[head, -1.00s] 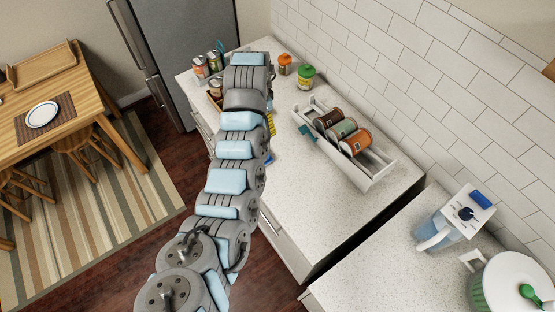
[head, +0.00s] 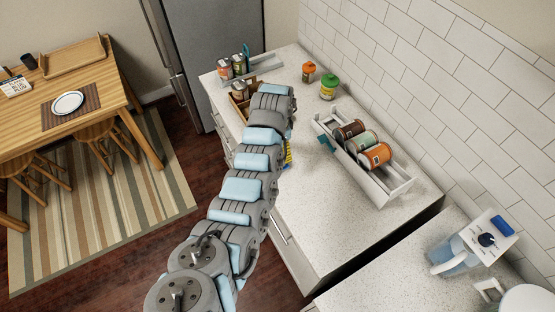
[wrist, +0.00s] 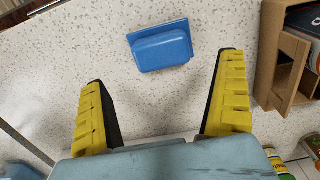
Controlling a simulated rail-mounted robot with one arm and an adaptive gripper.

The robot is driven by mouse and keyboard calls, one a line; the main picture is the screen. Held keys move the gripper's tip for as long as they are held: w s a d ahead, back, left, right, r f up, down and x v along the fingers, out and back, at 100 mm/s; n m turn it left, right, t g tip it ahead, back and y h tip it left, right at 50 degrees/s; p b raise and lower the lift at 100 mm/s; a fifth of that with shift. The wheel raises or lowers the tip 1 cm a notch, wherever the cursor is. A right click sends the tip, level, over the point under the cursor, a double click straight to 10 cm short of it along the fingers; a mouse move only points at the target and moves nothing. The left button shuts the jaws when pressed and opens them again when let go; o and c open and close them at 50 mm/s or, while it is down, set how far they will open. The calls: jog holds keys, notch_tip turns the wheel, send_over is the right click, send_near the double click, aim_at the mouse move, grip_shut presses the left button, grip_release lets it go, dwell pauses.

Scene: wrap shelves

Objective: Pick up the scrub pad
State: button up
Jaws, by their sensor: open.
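The scrub pad appears to be the blue block with a flat blue layer in the wrist view (wrist: 160,46). It lies flat on the speckled white counter (wrist: 165,105). My gripper (wrist: 162,70) is open, with one yellow finger on each side of the picture. The pad lies beyond the fingertips, roughly centred between them, and nothing is held. In the head view, my arm hides most of the gripper; a little yellow of it (head: 288,152) shows beside the arm. I cannot make out the pad clearly there.
A wooden box (wrist: 289,75) stands right of the pad. A white rack (head: 398,190) holds several cans on the counter. An orange-lidded jar (head: 308,73) and a green-lidded jar (head: 328,90) stand near the tiled wall. The counter front right of my arm is clear.

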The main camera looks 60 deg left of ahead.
jog(key=shift+a+f, duration=0.1)
jog(key=shift+f, duration=3.35)
jog(key=c, duration=1.2)
